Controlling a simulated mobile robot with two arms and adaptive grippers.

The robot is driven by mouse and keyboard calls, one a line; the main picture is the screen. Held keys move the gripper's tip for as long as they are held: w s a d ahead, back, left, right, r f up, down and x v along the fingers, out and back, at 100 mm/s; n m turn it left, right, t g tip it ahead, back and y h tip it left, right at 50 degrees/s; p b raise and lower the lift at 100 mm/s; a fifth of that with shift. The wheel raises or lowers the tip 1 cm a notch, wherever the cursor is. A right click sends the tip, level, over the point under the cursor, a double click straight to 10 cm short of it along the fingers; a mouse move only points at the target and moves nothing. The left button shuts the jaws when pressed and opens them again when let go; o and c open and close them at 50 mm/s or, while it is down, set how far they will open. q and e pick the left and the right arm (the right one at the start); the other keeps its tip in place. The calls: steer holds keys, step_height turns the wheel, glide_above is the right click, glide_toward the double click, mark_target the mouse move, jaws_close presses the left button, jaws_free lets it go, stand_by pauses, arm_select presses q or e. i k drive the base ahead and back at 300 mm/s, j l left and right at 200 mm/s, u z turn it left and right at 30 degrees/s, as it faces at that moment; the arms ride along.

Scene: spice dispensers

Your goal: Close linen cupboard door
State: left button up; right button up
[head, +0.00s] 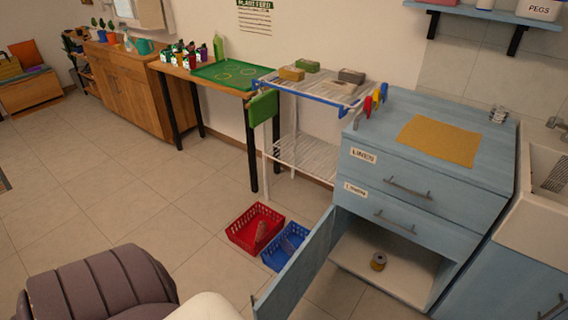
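The blue cupboard (425,213) stands at the right, with a label that seems to read LINEN on its top drawer. Its lower door (305,262) hangs wide open, hinged at the left side and swung out toward the camera. A small piece of metal, perhaps the handle, shows at the door's free edge near the bottom of the picture. The two drawers above look shut.
A red basket (242,225) and a blue basket (277,256) sit on the floor just left of the open door. A drying rack (300,150) stands behind them. A white sink (535,215) is at the right. The tiled floor at left is clear.

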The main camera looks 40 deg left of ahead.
mark_target(279, 300)
steer(key=k+j+z, duration=0.1)
steer(key=j, duration=0.25)
steer(key=k+j+z, duration=0.1)
steer(key=j, duration=0.2)
steer(key=k+j+z, duration=0.1)
steer(key=j, duration=0.25)
steer(key=k+j+z, duration=0.1)
steer(key=j+z, duration=0.1)
steer(key=j, duration=0.7)
steer(key=k+j+z, duration=0.1)
steer(key=j, duration=0.65)
steer(key=j+z, duration=0.15)
steer(key=j, duration=0.65)
steer(key=k, duration=0.05)
